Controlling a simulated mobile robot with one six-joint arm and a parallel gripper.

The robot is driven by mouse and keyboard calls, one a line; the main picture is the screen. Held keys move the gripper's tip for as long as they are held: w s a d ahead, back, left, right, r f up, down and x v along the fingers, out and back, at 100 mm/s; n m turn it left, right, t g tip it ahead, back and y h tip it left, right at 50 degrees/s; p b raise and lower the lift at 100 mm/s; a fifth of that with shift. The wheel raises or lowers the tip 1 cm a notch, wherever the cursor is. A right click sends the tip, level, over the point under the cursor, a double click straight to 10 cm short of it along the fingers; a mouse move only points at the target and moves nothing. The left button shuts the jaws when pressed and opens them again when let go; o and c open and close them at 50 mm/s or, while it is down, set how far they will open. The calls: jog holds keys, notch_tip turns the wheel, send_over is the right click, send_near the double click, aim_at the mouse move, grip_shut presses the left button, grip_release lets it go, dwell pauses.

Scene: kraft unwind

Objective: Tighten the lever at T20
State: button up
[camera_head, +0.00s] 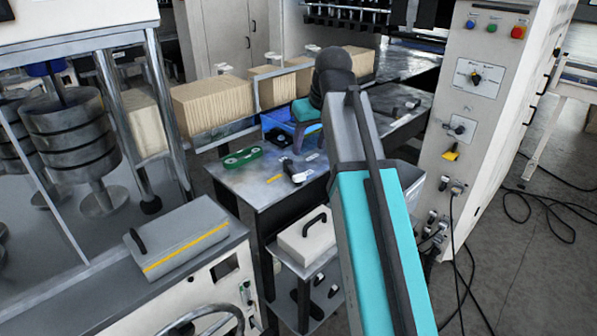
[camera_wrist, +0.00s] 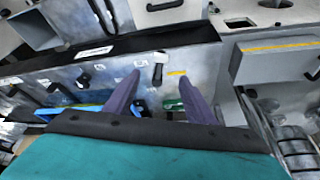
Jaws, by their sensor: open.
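A steel bench top (camera_head: 230,178) carries black-handled levers. The nearest lever (camera_head: 293,172) lies beside a yellow stripe and a small white label. The same lever appears in the wrist view (camera_wrist: 159,66), just beyond and between my fingertips, apart from them. Other black levers show to its left in the wrist view, one of them here (camera_wrist: 84,80). The labels are too small to read, so I cannot tell which lever is T20. My gripper (camera_wrist: 163,84) is open and empty, its two purple fingers spread. In the head view my arm hides part of the bench and the fingers.
A green part (camera_head: 243,157) and a blue bin (camera_head: 290,125) stand on the bench. Brown stacks (camera_head: 213,103) stand behind a rail. A white control cabinet (camera_head: 470,100) rises at the right. A lidded grey box (camera_head: 178,238) is at front left. Cables lie on the right floor.

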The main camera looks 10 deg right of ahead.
aim_at(299, 175)
jog(key=shift+w+a+f, duration=0.1)
jog(key=shift+f, duration=0.05)
jog(key=shift+p+x, duration=1.9)
jog(key=shift+x, duration=4.85)
jog(key=shift+a, duration=0.1)
grip_shut()
